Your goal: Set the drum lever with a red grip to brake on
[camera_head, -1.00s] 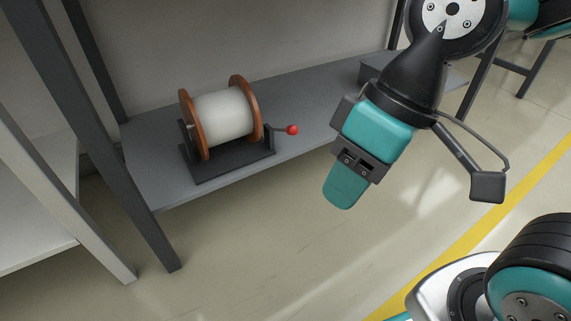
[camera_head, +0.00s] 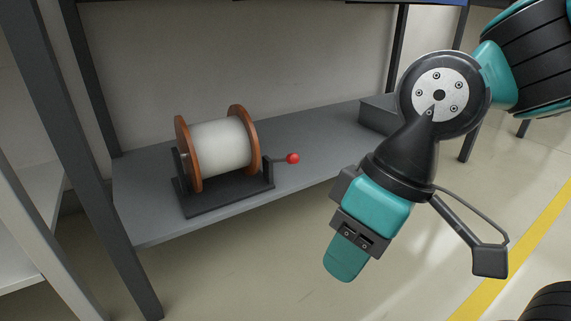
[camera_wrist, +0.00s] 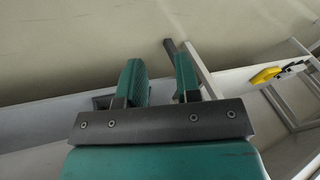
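A drum (camera_head: 220,147) with a white winding and orange-brown flanges sits in a dark cradle on a grey shelf. The lever does not show in that view.
The grey shelf (camera_head: 145,220) has a bare stretch right of the drum and a low grey box (camera_head: 379,113) at its right end. A dark post (camera_head: 105,190) stands at the shelf's left front. The wrist view shows a yellow item (camera_wrist: 265,75) at right.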

